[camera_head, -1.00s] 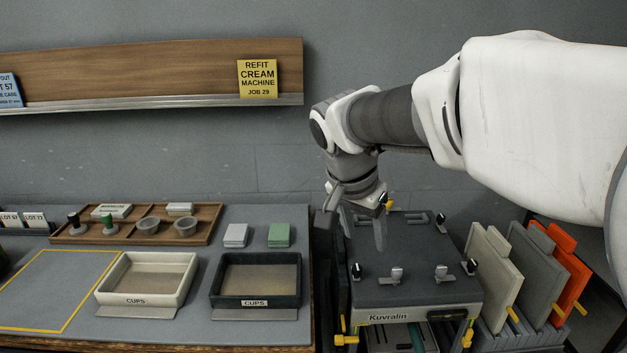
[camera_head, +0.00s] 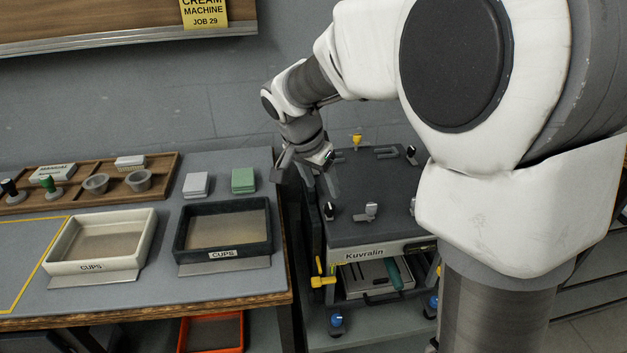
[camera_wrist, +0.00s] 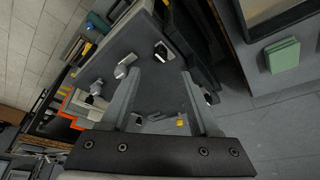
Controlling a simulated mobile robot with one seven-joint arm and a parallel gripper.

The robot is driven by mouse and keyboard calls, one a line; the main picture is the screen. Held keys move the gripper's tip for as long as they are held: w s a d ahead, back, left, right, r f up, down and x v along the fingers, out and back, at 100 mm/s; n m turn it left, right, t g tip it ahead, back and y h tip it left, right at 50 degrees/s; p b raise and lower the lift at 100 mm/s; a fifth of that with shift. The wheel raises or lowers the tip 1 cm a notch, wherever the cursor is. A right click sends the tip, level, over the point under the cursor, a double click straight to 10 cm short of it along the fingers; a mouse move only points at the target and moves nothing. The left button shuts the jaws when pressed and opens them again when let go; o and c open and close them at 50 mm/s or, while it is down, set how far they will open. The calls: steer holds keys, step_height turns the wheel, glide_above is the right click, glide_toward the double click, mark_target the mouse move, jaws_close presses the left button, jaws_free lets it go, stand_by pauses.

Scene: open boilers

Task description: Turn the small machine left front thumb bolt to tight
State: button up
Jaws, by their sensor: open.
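The small machine (camera_head: 385,190), labelled Kuvralin, has a dark grey top with several small bolts and clips. A black-and-white thumb bolt (camera_head: 329,210) stands at its left front corner. What looks like the same bolt (camera_wrist: 161,50) shows in the wrist view, beyond the fingertips. A grey clip (camera_head: 370,210) stands to its right along the front edge, and it also shows in the wrist view (camera_wrist: 126,65). My gripper (camera_head: 322,180) is open and empty above the left rear part of the top, apart from the left front bolt. Its two fingers (camera_wrist: 160,76) point towards the front edge.
A bench left of the machine holds a dark cups tray (camera_head: 182,246), a white cups tray (camera_head: 100,258) and a green block (camera_head: 243,180). A yellow handle (camera_head: 322,281) sticks out below the machine's left front. My arm hides the machine's right side.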

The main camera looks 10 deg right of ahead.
mark_target(330, 206)
steer(key=b+x, duration=0.1)
steer(key=x, duration=0.7)
steer(key=shift+w+f, duration=0.1)
steer(key=shift+f, duration=0.1)
jaws_close()
